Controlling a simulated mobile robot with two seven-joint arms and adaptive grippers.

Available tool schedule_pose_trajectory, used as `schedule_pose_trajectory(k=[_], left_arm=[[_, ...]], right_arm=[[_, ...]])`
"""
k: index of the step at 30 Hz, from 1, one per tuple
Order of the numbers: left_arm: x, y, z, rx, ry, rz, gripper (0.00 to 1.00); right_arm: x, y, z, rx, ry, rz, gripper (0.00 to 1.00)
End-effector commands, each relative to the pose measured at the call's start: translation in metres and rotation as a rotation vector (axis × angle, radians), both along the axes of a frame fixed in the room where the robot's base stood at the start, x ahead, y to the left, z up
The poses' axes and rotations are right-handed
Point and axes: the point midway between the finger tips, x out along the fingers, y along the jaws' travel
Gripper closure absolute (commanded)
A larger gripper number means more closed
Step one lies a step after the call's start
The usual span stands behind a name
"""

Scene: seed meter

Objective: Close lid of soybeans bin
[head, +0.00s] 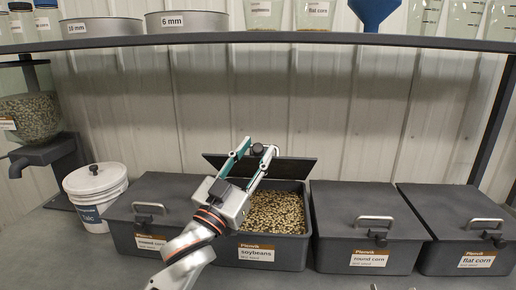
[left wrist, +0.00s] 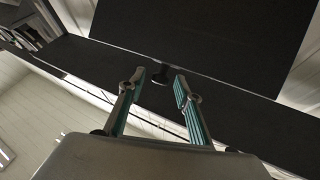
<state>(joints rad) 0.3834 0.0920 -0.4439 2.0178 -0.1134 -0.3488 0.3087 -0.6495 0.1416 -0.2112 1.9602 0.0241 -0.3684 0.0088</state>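The soybeans bin (head: 292,249) stands on the bench, labelled and full of tan beans. Its dark lid (head: 298,167) is open, tilted up at the back of the bin. My left gripper (head: 258,146) reaches over the bin to the lid. Its two teal fingers are apart on either side of the lid's small dark knob. In the left wrist view the lid (left wrist: 220,105) fills much of the picture, and the knob (left wrist: 162,75) lies between the open fingertips of the gripper (left wrist: 160,77). Contact cannot be made out. My right gripper is not in view.
Closed bins stand alongside: round corn (head: 365,215) and flat corn (head: 455,220) to the right, another (head: 150,200) to the left. A white talc bucket (head: 92,190) stands further left. A shelf (head: 300,38) with pans and jars runs above.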

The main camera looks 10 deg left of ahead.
Motion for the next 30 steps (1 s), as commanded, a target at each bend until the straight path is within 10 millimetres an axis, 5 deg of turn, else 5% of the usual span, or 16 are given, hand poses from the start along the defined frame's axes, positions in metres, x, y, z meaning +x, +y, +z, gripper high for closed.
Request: schedule_pose_trajectory(k=[15, 29, 30], left_arm=[[-0.075, 0.035, -0.041, 0.0, 0.001, 0.0, 0.66], [-0.084, 0.039, -0.045, 0.0, -0.001, -0.001, 0.66], [-0.084, 0.039, -0.045, 0.0, 0.0, -0.001, 0.77]], right_arm=[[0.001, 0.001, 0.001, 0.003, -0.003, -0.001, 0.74], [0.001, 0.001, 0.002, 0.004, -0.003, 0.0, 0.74], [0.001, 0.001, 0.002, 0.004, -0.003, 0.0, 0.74]])
